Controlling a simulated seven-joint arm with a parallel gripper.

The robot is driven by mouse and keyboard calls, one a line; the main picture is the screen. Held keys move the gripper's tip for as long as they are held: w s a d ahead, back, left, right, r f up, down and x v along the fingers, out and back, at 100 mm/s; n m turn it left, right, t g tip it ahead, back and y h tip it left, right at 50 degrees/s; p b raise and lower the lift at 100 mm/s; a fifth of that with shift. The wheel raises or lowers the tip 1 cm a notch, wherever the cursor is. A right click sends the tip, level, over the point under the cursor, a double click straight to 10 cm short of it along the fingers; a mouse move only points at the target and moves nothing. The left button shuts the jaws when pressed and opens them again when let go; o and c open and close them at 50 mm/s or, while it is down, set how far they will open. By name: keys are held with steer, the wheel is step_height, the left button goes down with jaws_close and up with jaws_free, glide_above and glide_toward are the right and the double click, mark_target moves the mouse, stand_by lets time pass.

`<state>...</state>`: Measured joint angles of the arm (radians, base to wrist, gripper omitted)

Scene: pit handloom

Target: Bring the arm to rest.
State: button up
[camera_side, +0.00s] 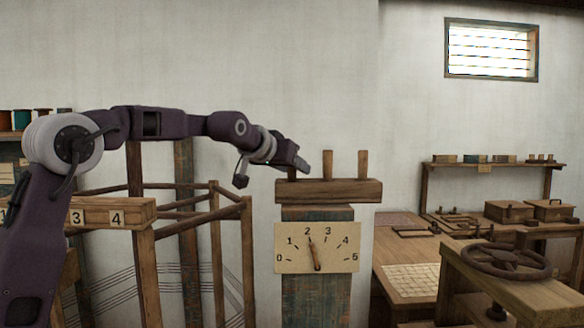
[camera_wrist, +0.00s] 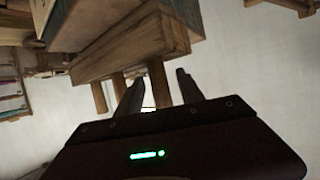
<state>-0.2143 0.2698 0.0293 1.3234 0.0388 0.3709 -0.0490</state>
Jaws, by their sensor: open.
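My gripper (camera_side: 302,166) is open at the left end of a wooden block (camera_side: 335,191) with three upright pegs. The left peg (camera_side: 292,173) is partly hidden by my gripper in the side view. The middle peg (camera_side: 327,164) and right peg (camera_side: 362,165) stand free to the right. In the wrist view, my gripper's fingers (camera_wrist: 158,92) are spread, and one peg (camera_wrist: 159,84) shows between them. I cannot tell whether the fingers touch it. My arm is stretched out to the right, above the wooden frame.
Below the block is a dial (camera_side: 317,248) marked 0 to 5, its needle near 2. A numbered beam (camera_side: 100,213) and wooden frame (camera_side: 232,208) stand at left. A table (camera_side: 392,262) and handwheel (camera_side: 505,257) are at right. The wall space above my arm is clear.

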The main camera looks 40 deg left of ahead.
steer(key=v, duration=0.7)
steer(key=shift+s, duration=0.1)
steer(key=s+d+f+m+g+h, duration=0.1)
steer(key=s+d+f+g, duration=0.1)
steer(key=s+d+f, duration=0.2)
steer(key=s+d+f+m+g+h, duration=0.1)
steer(key=s+d+f+g, duration=0.2)
steer(key=s+f, duration=0.8)
steer(key=s+d+f+m+g+h, duration=0.1)
steer(key=s+d+f, duration=0.4)
steer(key=s, duration=1.6)
step_height(320, 180, down, 4)
steer(key=shift+d+r+g, duration=0.25)
steer(key=shift+d+g, duration=0.05)
steer(key=shift+g, duration=0.4)
steer(key=shift+o, duration=0.3)
